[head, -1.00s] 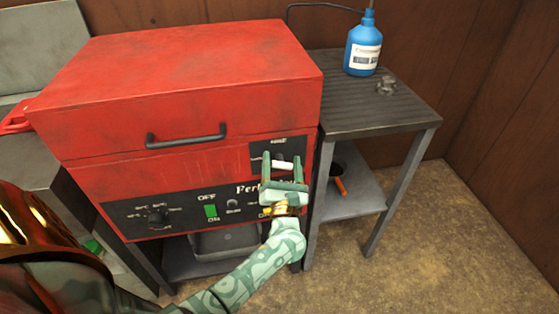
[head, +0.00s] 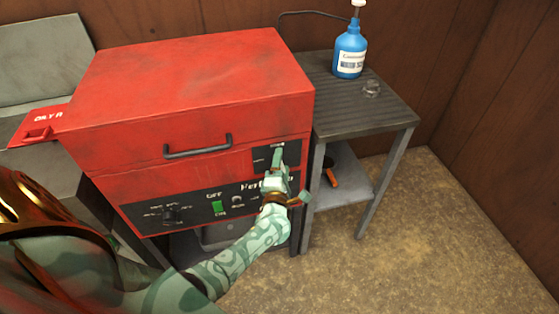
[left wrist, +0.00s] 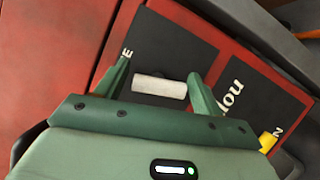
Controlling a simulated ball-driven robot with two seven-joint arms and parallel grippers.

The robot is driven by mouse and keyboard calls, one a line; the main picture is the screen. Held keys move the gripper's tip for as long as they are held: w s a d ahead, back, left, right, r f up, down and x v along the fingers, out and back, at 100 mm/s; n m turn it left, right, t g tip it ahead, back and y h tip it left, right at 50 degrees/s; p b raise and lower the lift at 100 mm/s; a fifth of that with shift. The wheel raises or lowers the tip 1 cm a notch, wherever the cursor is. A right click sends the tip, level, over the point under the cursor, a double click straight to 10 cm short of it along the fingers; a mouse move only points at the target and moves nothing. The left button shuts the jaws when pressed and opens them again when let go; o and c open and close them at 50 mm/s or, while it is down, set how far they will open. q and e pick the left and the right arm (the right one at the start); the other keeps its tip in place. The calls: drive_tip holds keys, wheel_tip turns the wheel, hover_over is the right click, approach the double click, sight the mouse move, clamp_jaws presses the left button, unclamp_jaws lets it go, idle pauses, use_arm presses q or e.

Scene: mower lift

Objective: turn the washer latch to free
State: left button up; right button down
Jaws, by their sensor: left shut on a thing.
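The red washer (head: 190,95) stands in the middle of the head view with its lid down. Its latch (left wrist: 160,87) is a pale short bar on a black plate (left wrist: 165,50), seen in the left wrist view. My left gripper (head: 279,163) is at the washer's upper right front. In the head view the gripper hides the latch. Only part of the plate's lettering shows, so the latch's marked position cannot be read. My right gripper is not in view.
A black lid handle (head: 198,147) and a control panel with a knob (head: 169,214) and green switch (head: 218,207) are on the washer front. A metal side table (head: 390,115) with a blue bottle (head: 350,52) stands right. Open floor (head: 420,230) lies at the right front.

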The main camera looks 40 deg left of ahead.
use_arm(q)
drive_tip(key=shift+a+r+m+g+h+p, duration=0.15)
drive_tip(key=shift+m+g+h+p, duration=0.25)
drive_tip(key=shift+m+p, duration=0.65)
drive_tip(key=shift+m, duration=0.35)
drive_tip(key=o, duration=0.9)
drive_tip(key=shift+f, duration=0.2)
drive_tip(key=shift+s, duration=0.1)
